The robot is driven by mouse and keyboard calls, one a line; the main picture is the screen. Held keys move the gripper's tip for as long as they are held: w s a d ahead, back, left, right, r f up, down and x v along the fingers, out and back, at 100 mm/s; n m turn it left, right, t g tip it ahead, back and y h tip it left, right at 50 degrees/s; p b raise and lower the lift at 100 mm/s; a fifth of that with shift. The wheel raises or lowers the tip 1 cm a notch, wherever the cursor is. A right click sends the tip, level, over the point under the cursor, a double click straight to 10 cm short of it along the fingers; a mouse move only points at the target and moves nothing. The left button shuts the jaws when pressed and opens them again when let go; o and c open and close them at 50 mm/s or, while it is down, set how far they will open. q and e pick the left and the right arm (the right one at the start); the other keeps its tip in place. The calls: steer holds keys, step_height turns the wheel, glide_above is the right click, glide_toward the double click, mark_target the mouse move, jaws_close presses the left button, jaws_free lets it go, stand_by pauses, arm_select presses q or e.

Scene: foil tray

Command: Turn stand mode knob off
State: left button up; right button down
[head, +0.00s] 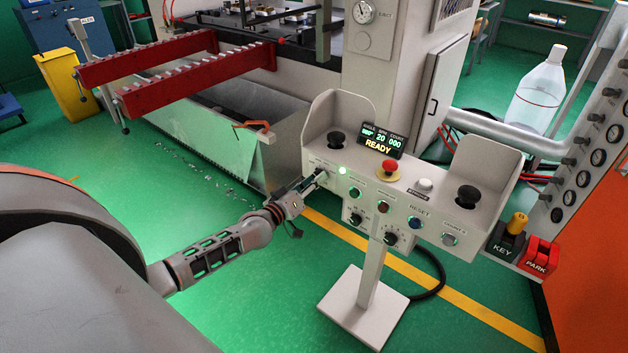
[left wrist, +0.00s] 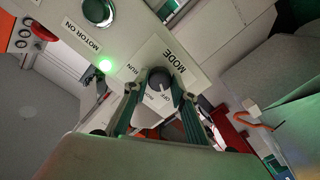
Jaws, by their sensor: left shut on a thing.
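The control stand (head: 372,290) carries a pale sloped panel with several knobs and buttons. The mode knob (left wrist: 158,79) is dark and round, under a "MODE" label in the left wrist view. A "RUN" label is beside it, and "OFF" shows between the fingers. I cannot tell surely which label its pointer faces. My left gripper (head: 316,179) is at the panel's left end and hides the knob in the head view. In the left wrist view its two green-grey fingers (left wrist: 156,97) are shut on the knob, one on each side. My right gripper is not in view.
A lit green lamp (left wrist: 106,65) is by "MOTOR ON", near the knob. A display (head: 379,140) reads READY. A red emergency button (head: 390,167) and black joysticks (head: 336,140) stand on the panel. A press with red rails (head: 190,72) is behind; green floor is open at front left.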

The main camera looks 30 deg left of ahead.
arm_select(q)
steer(key=o, duration=1.1)
steer(key=s, duration=1.2)
steer(key=shift+a+r, duration=0.15)
steer(key=shift+a, duration=0.2)
steer(key=s+d+f+m+g, duration=0.2)
steer(key=s+d+f+m, duration=0.1)
steer(key=s+d+f, duration=0.2)
steer(key=s+d+f+m+g+h, duration=0.1)
steer(key=s+d+f+m, duration=0.3)
steer(key=s+d, duration=0.5)
steer(key=s+d+f+m+g+p, duration=0.1)
steer(key=s+d+f+m+g, duration=0.2)
steer(key=s+d+f, duration=0.3)
steer(key=shift+s+d+f+m+g+h, duration=0.1)
steer(key=shift+s+d+g, duration=0.1)
steer(key=shift+s+d, duration=0.25)
steer(key=shift+s+d+f+m+g+h, duration=0.1)
steer(key=shift+s+d+g, duration=0.15)
steer(key=shift+d, duration=0.45)
steer(key=shift+s+d+f+m+g+h, duration=0.15)
steer(key=shift+s+d, duration=0.2)
steer(key=shift+d, duration=0.2)
